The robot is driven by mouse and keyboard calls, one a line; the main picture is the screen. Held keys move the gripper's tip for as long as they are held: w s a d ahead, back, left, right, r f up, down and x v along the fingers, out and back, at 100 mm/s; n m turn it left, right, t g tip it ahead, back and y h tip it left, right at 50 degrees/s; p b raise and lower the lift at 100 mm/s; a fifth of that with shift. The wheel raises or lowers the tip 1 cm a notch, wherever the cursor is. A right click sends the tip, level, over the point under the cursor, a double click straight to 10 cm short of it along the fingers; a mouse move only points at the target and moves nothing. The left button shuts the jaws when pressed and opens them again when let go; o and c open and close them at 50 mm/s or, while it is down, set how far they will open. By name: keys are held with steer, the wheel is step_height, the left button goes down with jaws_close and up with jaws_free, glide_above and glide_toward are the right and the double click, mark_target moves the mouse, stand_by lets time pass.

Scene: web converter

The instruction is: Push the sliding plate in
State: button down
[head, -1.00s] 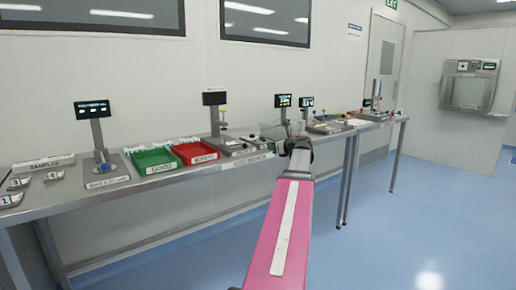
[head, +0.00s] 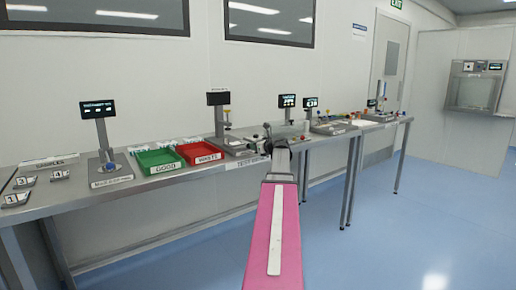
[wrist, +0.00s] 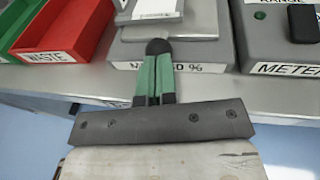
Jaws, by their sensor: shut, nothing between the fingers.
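In the wrist view my gripper (wrist: 158,50) is shut and empty, its green fingers together. Its dark tip overlaps the front edge of a grey device (wrist: 205,50) whose label, partly hidden by the fingers, ends in "D %". A light metal plate (wrist: 178,26) lies on that device just beyond the tip, with a paler labelled piece (wrist: 150,8) on it, cut off by the top edge. This may be the sliding plate. I cannot tell whether the tip touches it. In the head view my gripper (head: 267,141) is small, over the bench's front edge near the middle.
The red WASTE tray (wrist: 75,30) is left of the device, with the green GOOD tray (head: 158,158) beyond it. A grey METER box (wrist: 275,45) is close on the right. The bench (head: 130,190) front edge runs beneath my gripper; the floor in front is clear.

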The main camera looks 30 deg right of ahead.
steer(key=shift+w, duration=0.1)
steer(key=w, duration=0.8)
steer(key=shift+w+a, duration=0.25)
steer(key=shift+a, duration=0.1)
steer(key=shift+s, duration=0.15)
